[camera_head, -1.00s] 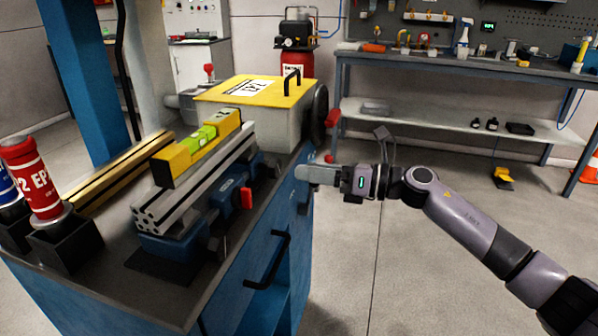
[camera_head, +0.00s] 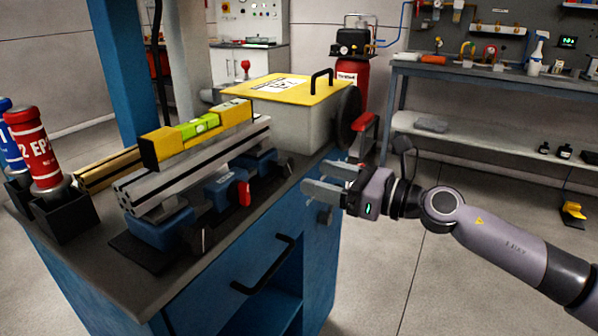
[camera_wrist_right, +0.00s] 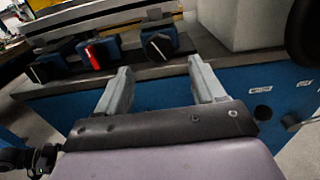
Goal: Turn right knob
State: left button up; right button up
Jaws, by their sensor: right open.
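My right gripper (camera_head: 326,179) is open and empty beside the blue cabinet's front right edge; its two fingers also show apart in the wrist view (camera_wrist_right: 160,78). In the wrist view a black handle (camera_wrist_right: 157,46) is the rightmost of the three on the blue clamps, ahead of the fingers and apart from them. A red handle (camera_wrist_right: 93,56) and another black handle (camera_wrist_right: 39,72) lie left of it. Two dark round knobs, one left (camera_wrist_right: 262,112) and one right (camera_wrist_right: 290,122), sit by white labels on the cabinet front, right of the fingers.
The blue cabinet (camera_head: 318,250) carries a metal profile with a yellow level (camera_head: 160,147), a yellow-topped box (camera_head: 300,122) with a dark wheel (camera_head: 348,117), and a red bottle (camera_head: 38,150). A black drawer handle (camera_head: 265,268) sticks out in front.

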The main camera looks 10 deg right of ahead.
aim_at(289, 170)
jog(key=x, duration=0.6)
jog(key=shift+w+a, duration=0.2)
jog(key=shift+a, duration=0.05)
jog(key=c, duration=1.1)
jog(key=shift+o, duration=0.3)
jog(key=shift+r+m+p, duration=0.2)
jog(key=shift+m+p, duration=0.4)
jog(key=shift+p, duration=0.25)
jog(key=shift+f+m+p, duration=0.1)
jog(key=shift+m+p, duration=0.45)
jog(key=shift+m, duration=0.15)
jog(key=shift+f, duration=0.15)
